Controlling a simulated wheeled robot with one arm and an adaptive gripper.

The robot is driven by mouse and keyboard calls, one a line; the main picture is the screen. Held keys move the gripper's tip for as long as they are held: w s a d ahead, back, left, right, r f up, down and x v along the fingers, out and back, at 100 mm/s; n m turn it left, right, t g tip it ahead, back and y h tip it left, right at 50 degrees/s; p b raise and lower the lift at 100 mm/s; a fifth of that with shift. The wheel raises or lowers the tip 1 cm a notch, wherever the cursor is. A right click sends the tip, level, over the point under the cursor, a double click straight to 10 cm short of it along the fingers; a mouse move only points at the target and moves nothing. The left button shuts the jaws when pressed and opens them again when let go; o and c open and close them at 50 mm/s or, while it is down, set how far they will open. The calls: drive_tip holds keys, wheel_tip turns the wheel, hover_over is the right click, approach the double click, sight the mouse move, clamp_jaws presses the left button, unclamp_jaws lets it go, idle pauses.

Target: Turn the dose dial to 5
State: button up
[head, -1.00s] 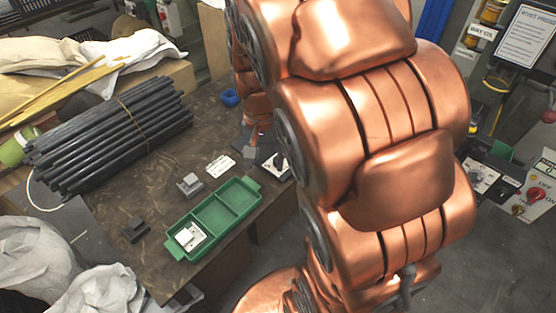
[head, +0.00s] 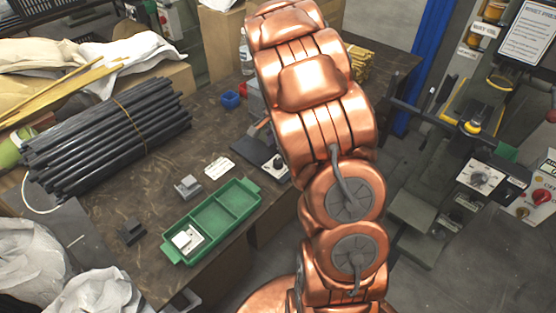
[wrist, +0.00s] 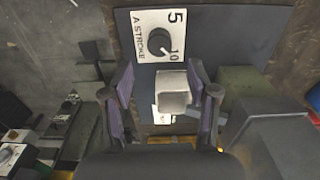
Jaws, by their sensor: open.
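The dose dial is a black round knob (wrist: 158,42) on a white plate marked 5, 10 and "A STROKE" in the wrist view. Its white pointer line points to the lower right, beside the 10. In the head view the dial (head: 277,163) sits on a dark plate at the table's right edge. My gripper (wrist: 160,70) is open, its two fingers apart in the wrist view, and the knob shows beyond the fingertips. A pale grey block (wrist: 174,91) shows between the fingers; I cannot tell its height. In the head view my arm hides the gripper.
A green tray (head: 240,183), a grey block (head: 187,186) and a white label (head: 219,167) lie left of the dial. A black rod bundle (head: 110,135) lies farther left. A press panel with another dial (head: 480,178) stands at the right.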

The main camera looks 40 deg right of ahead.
sight(278, 160)
drive_tip(key=shift+f+p, duration=0.6)
drive_tip(key=shift+f, duration=2.95)
drive_tip(key=shift+c, duration=0.2)
clamp_jaws()
